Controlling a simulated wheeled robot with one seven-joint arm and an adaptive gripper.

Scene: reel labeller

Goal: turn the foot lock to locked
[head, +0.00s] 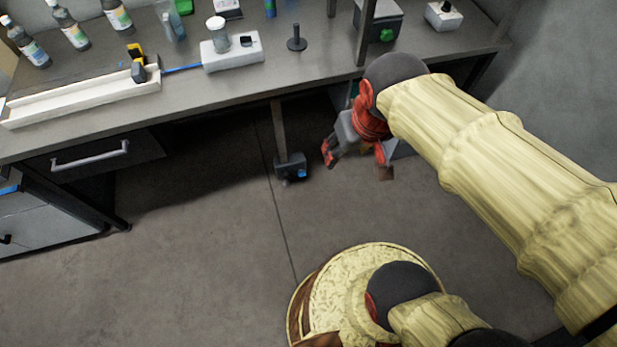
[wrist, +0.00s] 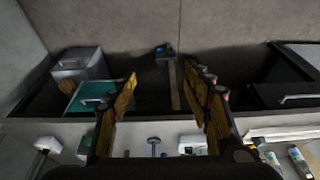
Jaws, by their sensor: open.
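The foot lock (head: 291,167) is a small dark grey block with a blue part, low at the end of a bench leg. It also shows in the wrist view (wrist: 165,51), small, at the top middle. Whether its blue part is turned to locked is too small to tell. My gripper (head: 356,163) is open and empty, just right of the foot lock in the head view and apart from it. In the wrist view its fingers (wrist: 163,85) are spread, with the leg and the lock beyond, between them.
The bench (head: 190,105) overhangs the lock, with a drawer (head: 95,158) at left. A teal-fronted grey box (wrist: 88,92) is under the bench in the wrist view. Bottles (head: 72,31), a white tray (head: 80,98) and a black post (head: 296,40) stand on top.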

